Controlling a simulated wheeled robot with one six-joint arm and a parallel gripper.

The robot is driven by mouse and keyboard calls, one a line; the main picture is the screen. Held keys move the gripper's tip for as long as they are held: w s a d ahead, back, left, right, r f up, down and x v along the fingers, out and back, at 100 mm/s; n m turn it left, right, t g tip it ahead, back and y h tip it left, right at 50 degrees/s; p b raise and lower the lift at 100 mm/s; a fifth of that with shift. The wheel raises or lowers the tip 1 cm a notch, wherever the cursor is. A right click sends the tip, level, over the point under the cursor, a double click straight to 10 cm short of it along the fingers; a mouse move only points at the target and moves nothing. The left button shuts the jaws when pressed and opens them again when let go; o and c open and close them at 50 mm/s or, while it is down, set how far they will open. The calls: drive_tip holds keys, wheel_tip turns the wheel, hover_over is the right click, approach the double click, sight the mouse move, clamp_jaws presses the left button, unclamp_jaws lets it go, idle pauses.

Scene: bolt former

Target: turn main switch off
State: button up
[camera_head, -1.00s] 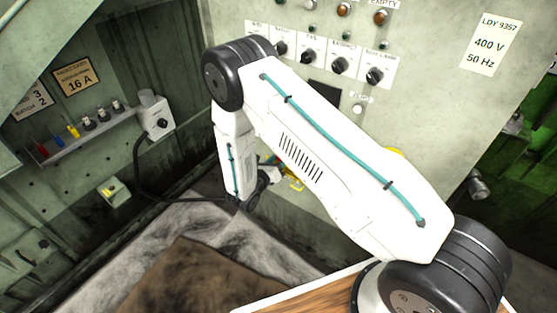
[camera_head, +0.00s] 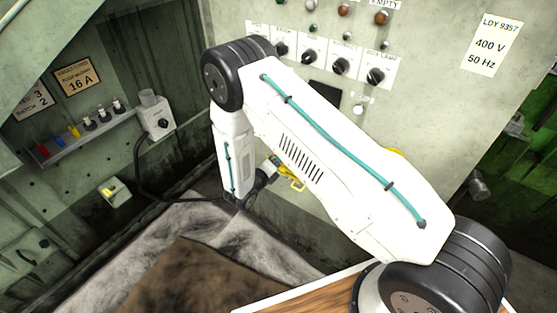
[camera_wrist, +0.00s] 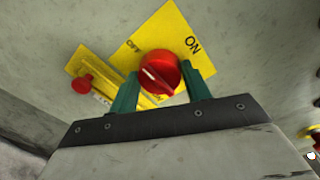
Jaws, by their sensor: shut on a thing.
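The main switch is a red round knob (camera_wrist: 158,72) on a yellow plate (camera_wrist: 165,32) in the wrist view. The plate is marked OFF at the left and ON at the right. The knob has a pale line that slants toward the upper left. My gripper (camera_wrist: 163,74) has its two green fingers on either side of the knob, shut on it. In the head view my arm hides the knob; only my dark wrist part (camera_head: 262,174) shows beside the lower arm link.
A second, smaller red button (camera_wrist: 82,84) sits on a yellow plate left of the switch. Small black knobs (camera_head: 340,66) line the grey panel above my arm. A shelf (camera_head: 90,135) and a grey socket box (camera_head: 156,118) stand at the left.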

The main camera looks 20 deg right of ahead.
drive_tip(key=shift+s+d+f, duration=0.1)
drive_tip(key=shift+s, duration=0.05)
drive_tip(key=o, duration=1)
drive_tip(key=shift+c, duration=0.2)
drive_tip(key=v, duration=0.7)
drive_tip(key=shift+s+a, duration=0.2)
drive_tip(key=shift+a, duration=0.2)
